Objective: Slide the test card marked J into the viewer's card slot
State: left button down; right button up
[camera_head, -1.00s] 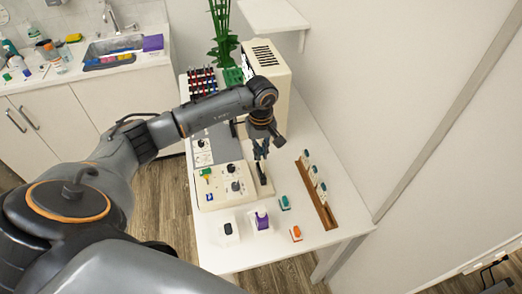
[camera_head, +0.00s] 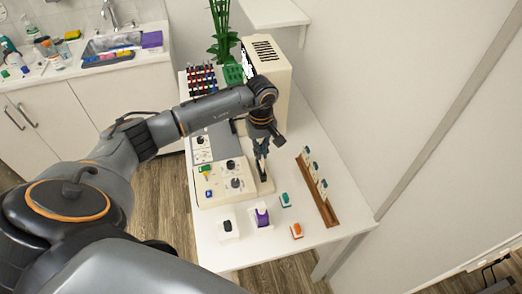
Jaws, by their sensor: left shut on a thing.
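My left gripper (camera_head: 262,160) reaches down over the table from the left, above a narrow cream base beside a cream control panel (camera_head: 218,189). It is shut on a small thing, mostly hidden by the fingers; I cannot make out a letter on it. Several small cards (camera_head: 314,170) stand upright in a brown wooden rack (camera_head: 328,212) to the right of the gripper. Their marks are too small to read, so I cannot tell which is J. The viewer's card slot cannot be made out. My right gripper is not in view.
A tall cream box with vents (camera_head: 267,58) stands behind the gripper. Small pieces stand in front: a black-topped one (camera_head: 227,227), a purple one (camera_head: 262,216), a teal one (camera_head: 285,200) and an orange one (camera_head: 296,230). A sink counter (camera_head: 90,70) is at the upper left.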

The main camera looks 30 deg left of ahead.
pick_arm(q)
jog(key=shift+f+b, duration=1.65)
jog(key=shift+f, duration=0.2)
jog(key=shift+f, duration=0.15)
jog(key=c, duration=1.4)
grip_release()
notch_tip(320, 180, up, 12)
jog(key=shift+r, duration=0.1)
